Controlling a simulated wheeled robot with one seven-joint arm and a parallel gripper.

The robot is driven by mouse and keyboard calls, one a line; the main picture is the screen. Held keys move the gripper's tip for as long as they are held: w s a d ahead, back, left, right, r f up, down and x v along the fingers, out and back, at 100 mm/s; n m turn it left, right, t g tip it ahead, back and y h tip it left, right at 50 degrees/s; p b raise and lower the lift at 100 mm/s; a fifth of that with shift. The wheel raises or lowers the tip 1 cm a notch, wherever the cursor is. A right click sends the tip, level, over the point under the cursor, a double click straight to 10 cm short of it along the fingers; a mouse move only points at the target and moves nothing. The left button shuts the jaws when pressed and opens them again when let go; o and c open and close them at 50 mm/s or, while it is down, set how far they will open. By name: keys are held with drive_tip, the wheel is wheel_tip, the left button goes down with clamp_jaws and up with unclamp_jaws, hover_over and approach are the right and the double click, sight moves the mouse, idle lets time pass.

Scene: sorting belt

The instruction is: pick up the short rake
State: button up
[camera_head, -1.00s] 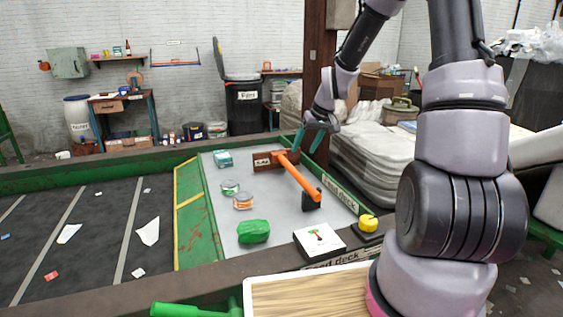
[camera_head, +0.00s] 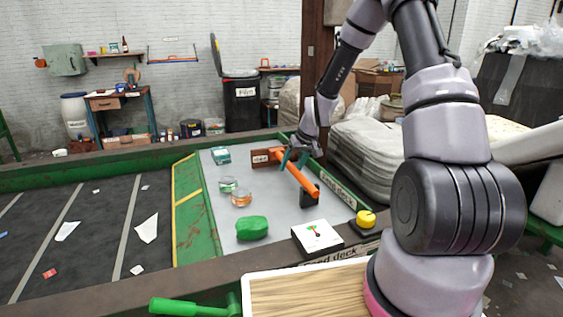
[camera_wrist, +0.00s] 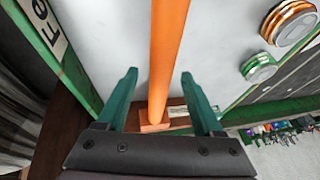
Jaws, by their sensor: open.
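The short rake shows as an orange bar (camera_head: 302,180) in the head view. It slants over the grey deck (camera_head: 225,200) between a brown labelled block (camera_head: 262,157) and a black upright stand (camera_head: 308,196). My gripper (camera_head: 293,157) is at the far end of the bar, by the brown block. Its teal fingers (camera_wrist: 159,75) are open, one on each side of the shaft, with visible gaps. Whether the fingers reach down around the shaft is unclear.
Two round cans (camera_head: 228,184) (camera_head: 241,197), a teal box (camera_head: 221,155) and a green lump (camera_head: 252,227) lie on the deck. A white card with a picture (camera_head: 317,236) and a yellow button (camera_head: 366,218) are at its near right. Green rails edge the deck.

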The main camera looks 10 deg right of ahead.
clamp_jaws()
drive_tip(key=shift+r, duration=0.15)
